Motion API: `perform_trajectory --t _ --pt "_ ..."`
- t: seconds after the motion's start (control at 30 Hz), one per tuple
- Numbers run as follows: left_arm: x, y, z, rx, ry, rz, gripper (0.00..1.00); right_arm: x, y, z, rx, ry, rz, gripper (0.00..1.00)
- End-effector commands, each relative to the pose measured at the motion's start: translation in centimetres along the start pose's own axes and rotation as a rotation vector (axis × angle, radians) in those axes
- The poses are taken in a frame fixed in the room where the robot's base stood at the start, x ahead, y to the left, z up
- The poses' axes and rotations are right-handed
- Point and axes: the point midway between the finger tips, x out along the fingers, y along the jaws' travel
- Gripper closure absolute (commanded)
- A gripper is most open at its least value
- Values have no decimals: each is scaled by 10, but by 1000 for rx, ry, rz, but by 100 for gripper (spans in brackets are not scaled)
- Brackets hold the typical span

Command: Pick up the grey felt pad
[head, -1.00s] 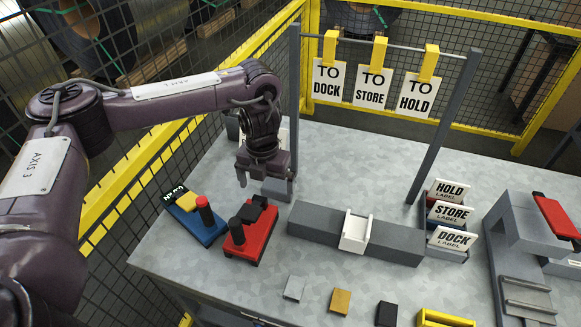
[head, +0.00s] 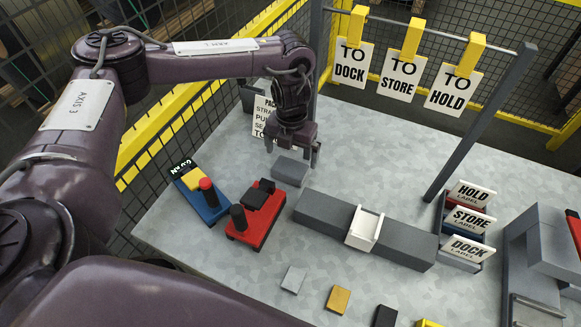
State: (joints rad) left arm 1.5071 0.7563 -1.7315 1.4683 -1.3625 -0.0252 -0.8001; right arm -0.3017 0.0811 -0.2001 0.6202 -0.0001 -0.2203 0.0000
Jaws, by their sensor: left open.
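A small flat light-grey pad (head: 293,279) lies on the front part of the steel-topped table, left of a tan pad (head: 338,299); it looks like the grey felt pad. My left gripper (head: 291,152) points down, open and empty, above the table behind the red device. Its fingers are well apart from the pad, farther back. A thicker grey block (head: 290,173) lies on the table just below and in front of the fingers, not held. My right gripper is not in view.
A red device (head: 262,213) and a blue device (head: 202,196) stand left of the pad. A long grey bar with a white holder (head: 364,228) lies behind it. A black pad (head: 384,316) is at the front edge. Label stands (head: 467,220) are at right.

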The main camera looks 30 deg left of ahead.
Motion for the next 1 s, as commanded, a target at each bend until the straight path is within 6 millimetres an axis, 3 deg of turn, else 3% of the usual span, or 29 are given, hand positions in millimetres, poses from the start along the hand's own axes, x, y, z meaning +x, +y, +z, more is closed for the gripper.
perform_trajectory --t 0.17,0.3,0.57,0.9,1.0 --pt "22 1 -10 1 5 2 0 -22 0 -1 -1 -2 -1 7" --pt "41 0 -9 -1 2 1 0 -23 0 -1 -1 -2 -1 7" --pt "46 0 -8 1 0 1 0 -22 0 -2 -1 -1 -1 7" --pt "46 0 -8 0 0 0 41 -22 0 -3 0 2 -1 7" --pt "46 0 -8 0 0 0 42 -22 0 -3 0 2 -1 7"
